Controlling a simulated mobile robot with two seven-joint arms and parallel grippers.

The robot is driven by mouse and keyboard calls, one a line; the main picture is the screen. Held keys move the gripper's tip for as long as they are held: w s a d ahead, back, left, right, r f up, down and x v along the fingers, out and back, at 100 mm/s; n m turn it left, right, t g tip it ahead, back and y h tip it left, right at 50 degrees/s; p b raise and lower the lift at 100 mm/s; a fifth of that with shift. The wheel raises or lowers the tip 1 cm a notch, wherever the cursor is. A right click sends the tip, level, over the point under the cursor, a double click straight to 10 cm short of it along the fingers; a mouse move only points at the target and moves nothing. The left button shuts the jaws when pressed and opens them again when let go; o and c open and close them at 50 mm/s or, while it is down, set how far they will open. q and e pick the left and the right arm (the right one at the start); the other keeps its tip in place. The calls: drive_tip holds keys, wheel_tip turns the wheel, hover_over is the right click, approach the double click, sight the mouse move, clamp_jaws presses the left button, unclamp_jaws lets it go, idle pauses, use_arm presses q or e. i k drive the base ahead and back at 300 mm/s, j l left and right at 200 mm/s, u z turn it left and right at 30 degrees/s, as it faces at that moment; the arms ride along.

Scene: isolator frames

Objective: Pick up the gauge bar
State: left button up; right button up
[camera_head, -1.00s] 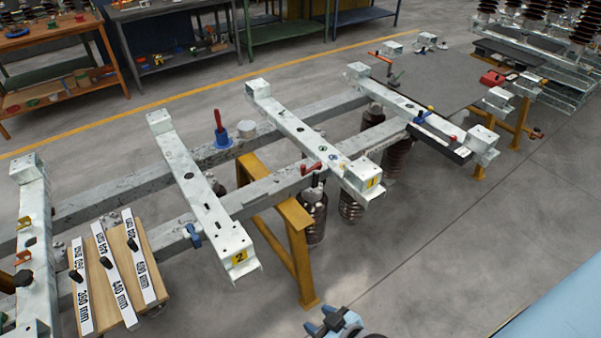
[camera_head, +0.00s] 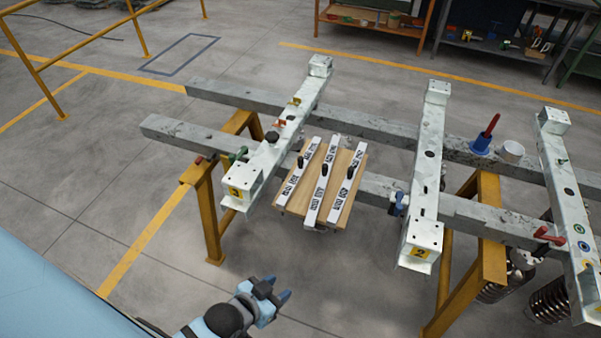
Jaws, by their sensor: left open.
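Three white gauge bars lie side by side on a small wooden board (camera_head: 304,205): a left bar (camera_head: 290,187), a middle bar (camera_head: 316,196) and a right bar (camera_head: 341,199). Each has a black knob and printed black text, too small to read surely now. The board sits among the steel beams near the picture's centre. My left gripper (camera_head: 277,291) is at the bottom, in front of and below the board, well apart from the bars. Its blue-grey fingers are open and empty. My right gripper is not in view.
A pale cross beam (camera_head: 290,135) stands close left of the board, another (camera_head: 429,160) to its right. Yellow trestles (camera_head: 207,215) support the long grey beams. A blue clamp (camera_head: 398,204) sits right of the board. The floor before the board is clear.

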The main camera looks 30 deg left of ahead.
sight(282, 203)
drive_tip(key=i+j+u, duration=0.35)
drive_tip(key=i+j, duration=0.15)
drive_tip(key=j, duration=0.2)
drive_tip(key=i+j+u, duration=0.4)
drive_tip(key=i+j, duration=0.1)
drive_tip(key=i, duration=0.1)
